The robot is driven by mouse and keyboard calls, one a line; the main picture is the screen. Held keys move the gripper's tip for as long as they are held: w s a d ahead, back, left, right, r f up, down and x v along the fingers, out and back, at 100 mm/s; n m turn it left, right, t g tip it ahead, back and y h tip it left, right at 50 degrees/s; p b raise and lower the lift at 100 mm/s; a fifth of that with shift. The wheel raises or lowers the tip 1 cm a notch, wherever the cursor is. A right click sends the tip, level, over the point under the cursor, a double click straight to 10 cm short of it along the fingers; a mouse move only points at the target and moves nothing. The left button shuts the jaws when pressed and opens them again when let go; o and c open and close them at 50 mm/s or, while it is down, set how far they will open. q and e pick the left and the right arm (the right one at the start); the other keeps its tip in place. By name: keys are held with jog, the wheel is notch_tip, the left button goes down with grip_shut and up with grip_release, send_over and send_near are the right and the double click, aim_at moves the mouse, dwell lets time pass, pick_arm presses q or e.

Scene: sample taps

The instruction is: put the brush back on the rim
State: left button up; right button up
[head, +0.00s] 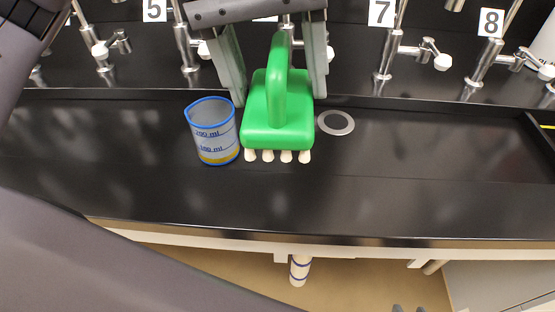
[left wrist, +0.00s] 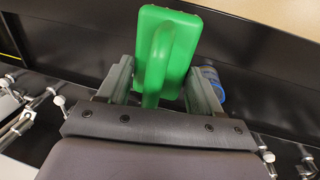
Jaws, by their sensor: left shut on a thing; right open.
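The green brush (head: 279,110) has a loop handle on a block with cream bristle tufts below. In the left wrist view the brush (left wrist: 168,45) sits between the fingers of the left gripper (left wrist: 160,85). The brush is over the black trough, left of the drain; I cannot tell whether its bristles touch the floor of it. The front rim (head: 330,239) runs along the bench edge. Two small dark tips of my right gripper (head: 408,309) show at the bottom edge, apart.
A blue-rimmed beaker (head: 212,130) with some yellow at the bottom stands close left of the brush. A round drain (head: 335,122) lies to its right. Several numbered taps (head: 388,45) line the back. The trough floor to the right is clear.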

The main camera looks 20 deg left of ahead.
pick_arm(q)
notch_tip(320, 180, down, 9)
jog(key=shift+r+b, duration=0.15)
jog(key=shift+b, duration=0.2)
jog(key=shift+f, duration=1.95)
jog(key=shift+f+b, duration=0.15)
jog(key=shift+b, duration=0.25)
jog(key=o, duration=1)
jog(key=shift+o, duration=0.2)
